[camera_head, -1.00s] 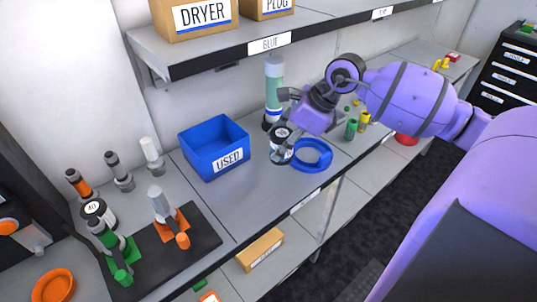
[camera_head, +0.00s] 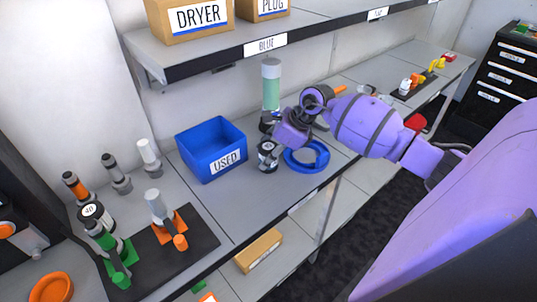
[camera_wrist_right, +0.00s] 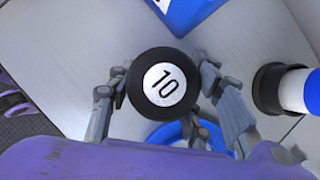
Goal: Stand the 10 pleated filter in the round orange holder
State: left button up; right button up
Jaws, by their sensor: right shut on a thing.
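The 10 pleated filter (camera_wrist_right: 166,84) shows its round black cap and white "10" label in the right wrist view; its body is hidden below the cap. In the head view the filter (camera_head: 267,152) is just left of the blue ring. My right gripper (camera_head: 272,147) is shut on the filter, with its fingers (camera_wrist_right: 160,98) on both sides of the cap. I cannot tell whether the filter touches the bench. The round orange holder (camera_head: 52,288) is at the lower left edge of the head view and looks empty. My left gripper is out of view.
The blue "USED" bin (camera_head: 201,168) stands left of the filter, and the blue ring (camera_head: 307,170) right of it. A clear green-tinted cylinder (camera_head: 271,92) stands behind. A dark mat (camera_head: 205,240) with orange and green fittings, and several upright filters, lie towards the orange holder.

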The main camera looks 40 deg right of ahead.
jog(key=shift+f, duration=0.15)
jog(key=o, duration=1.2)
